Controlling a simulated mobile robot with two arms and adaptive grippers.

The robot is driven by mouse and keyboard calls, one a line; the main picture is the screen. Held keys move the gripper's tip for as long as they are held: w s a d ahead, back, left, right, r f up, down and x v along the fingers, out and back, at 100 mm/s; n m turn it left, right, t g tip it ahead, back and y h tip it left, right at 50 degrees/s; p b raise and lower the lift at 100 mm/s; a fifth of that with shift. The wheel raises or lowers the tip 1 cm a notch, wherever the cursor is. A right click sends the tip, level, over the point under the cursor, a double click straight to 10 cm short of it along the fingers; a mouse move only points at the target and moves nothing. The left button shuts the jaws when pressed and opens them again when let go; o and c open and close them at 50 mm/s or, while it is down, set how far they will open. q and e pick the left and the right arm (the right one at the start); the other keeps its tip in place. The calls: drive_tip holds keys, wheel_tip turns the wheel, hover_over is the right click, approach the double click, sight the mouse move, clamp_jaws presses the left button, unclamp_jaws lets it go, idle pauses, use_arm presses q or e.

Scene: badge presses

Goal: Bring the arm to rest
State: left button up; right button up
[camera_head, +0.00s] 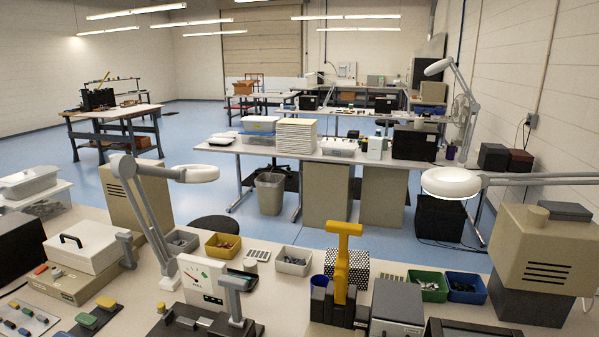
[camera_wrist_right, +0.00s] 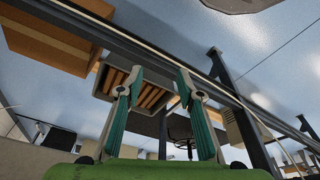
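My right gripper (camera_wrist_right: 160,82) shows in the right wrist view. Its two fingers with teal pads stand apart with a clear gap and nothing held between them. The background behind the gap is a slatted brown thing and dark beams, seen at a tilt; its distance from the fingers is hard to tell. Neither of my arms nor grippers shows in the head view. My left gripper is in no view.
The near bench holds a yellow-levered press (camera_head: 342,255), a meter box (camera_head: 203,280), a yellow bin (camera_head: 223,246) and a beige machine (camera_head: 541,250). Magnifier lamps (camera_head: 451,182) overhang it. A grey waste bin (camera_head: 270,194) stands on the blue floor beyond.

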drive_tip(key=s+f+b, duration=0.1)
drive_tip(key=s+f, duration=0.2)
drive_tip(key=f, duration=0.4)
drive_tip(key=s+d+f+b, duration=0.1)
drive_tip(key=s+f, duration=0.2)
drive_tip(key=f, duration=0.3)
drive_tip(key=s+f+b, duration=0.1)
drive_tip(key=s+f, duration=0.1)
drive_tip(key=f, duration=0.5)
drive_tip(key=s+d+f+g+b, duration=0.1)
drive_tip(key=s+d+f+b, duration=0.1)
drive_tip(key=s+f, duration=0.8)
drive_tip(key=shift+s+d+g+b, duration=0.2)
drive_tip(key=shift+s+g+b, duration=0.15)
drive_tip(key=shift+s, duration=0.5)
drive_tip(key=shift+f, duration=0.1)
